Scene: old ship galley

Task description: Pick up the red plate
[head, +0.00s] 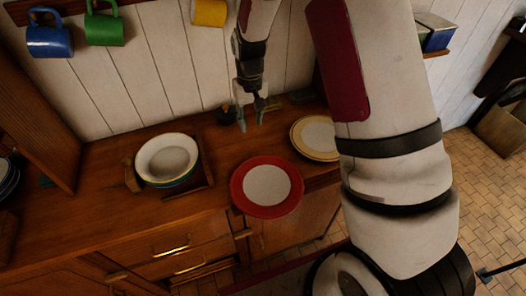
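The red plate (267,187), with a wide red rim and a pale round centre, lies near the front edge of the wooden counter (225,146) in the head view. My gripper (251,125) hangs fingers-down, above and behind the plate in the picture. Its two fingers are apart with nothing seen between them. It does not touch the plate. The plate is fully in view.
A yellow-rimmed plate (316,138) lies right of the red plate, partly behind my arm. A stack of bowls (167,159) sits left in a wooden holder. Blue (49,41), green (104,29) and yellow mugs (209,12) hang along the wall.

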